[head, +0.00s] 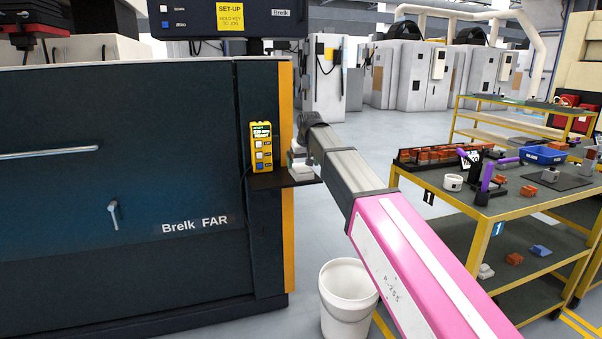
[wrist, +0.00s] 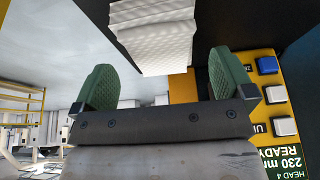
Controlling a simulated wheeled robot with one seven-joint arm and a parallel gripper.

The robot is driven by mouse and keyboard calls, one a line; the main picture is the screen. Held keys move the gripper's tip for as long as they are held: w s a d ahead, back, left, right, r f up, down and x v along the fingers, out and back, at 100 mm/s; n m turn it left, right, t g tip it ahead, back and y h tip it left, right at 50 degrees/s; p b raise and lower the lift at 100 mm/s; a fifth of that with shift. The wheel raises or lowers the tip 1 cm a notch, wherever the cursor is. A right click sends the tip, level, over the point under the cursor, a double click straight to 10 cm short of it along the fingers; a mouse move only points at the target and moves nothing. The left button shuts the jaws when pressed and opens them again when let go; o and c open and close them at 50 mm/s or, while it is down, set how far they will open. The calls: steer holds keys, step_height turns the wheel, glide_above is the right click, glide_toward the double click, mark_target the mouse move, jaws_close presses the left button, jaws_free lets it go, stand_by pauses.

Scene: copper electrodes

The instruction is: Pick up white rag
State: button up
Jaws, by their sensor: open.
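The white rag (wrist: 152,35) has a quilted surface and shows at the top of the wrist view, in front of the gap between my fingers. In the head view the white rag (head: 300,173) lies folded on a small dark shelf (head: 272,181) at the machine's right edge. My gripper (wrist: 168,74) is open, with a green pad on each side and nothing gripped. It is close to the rag; whether a pad touches it I cannot tell. In the head view my gripper is small and partly hidden at the end of my arm, just above the rag.
A yellow control box (head: 261,147) is fixed to the dark machine (head: 120,190) beside the shelf, and shows close to my right finger in the wrist view. A white bucket (head: 345,300) stands on the floor below. A cluttered workbench (head: 470,208) is at right.

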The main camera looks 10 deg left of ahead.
mark_target(302, 168)
steer(key=x, duration=0.4)
steer(key=shift+s, duration=0.1)
steer(key=c, duration=0.9)
steer(key=shift+r, duration=0.1)
steer(key=shift+r, duration=0.45)
steer(key=r, duration=0.3)
steer(key=shift+s+a+r, duration=0.2)
steer(key=shift+s+r, duration=0.1)
steer(key=shift+r, duration=0.05)
steer(key=s+a+r, duration=0.2)
steer(key=s, duration=0.1)
steer(key=s+a+r, duration=0.4)
steer(key=s+a, duration=0.1)
steer(key=shift+s+r, duration=0.2)
steer(key=shift+s, duration=0.1)
steer(key=shift+o, duration=0.3)
